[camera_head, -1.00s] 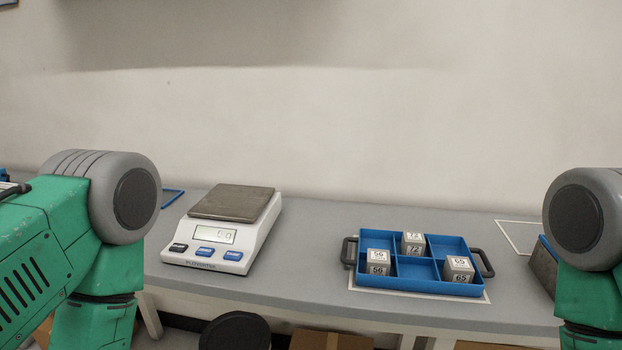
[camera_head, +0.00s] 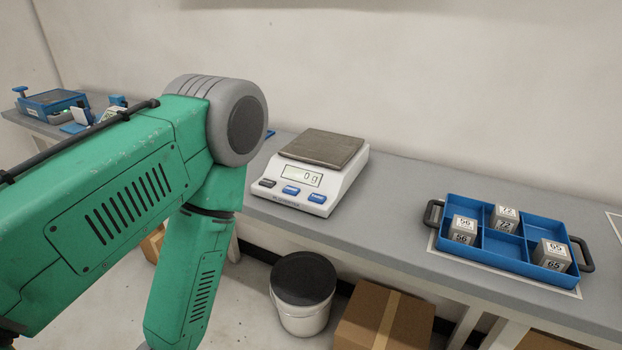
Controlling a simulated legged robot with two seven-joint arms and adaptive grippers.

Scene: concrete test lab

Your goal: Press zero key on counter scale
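The counter scale (camera_head: 334,180) is white with a grey metal pan (camera_head: 322,148) on top. It stands on the grey counter in the middle of the view. Its display (camera_head: 301,175) reads 0 g. Below the display is a row of keys: a dark key (camera_head: 267,183) at the left and two blue keys (camera_head: 291,190) to its right. The key labels are too small to read. My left arm comes in from the left, with its elbow left of the scale and its forearm pointing down. Neither gripper is in view.
A blue divided tray (camera_head: 505,246) with dark handles and several numbered grey cubes sits on the counter (camera_head: 397,199) to the right. A lidded white bucket (camera_head: 303,318) and a cardboard box (camera_head: 411,320) stand below. Blue equipment (camera_head: 52,102) lies on the far-left counter.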

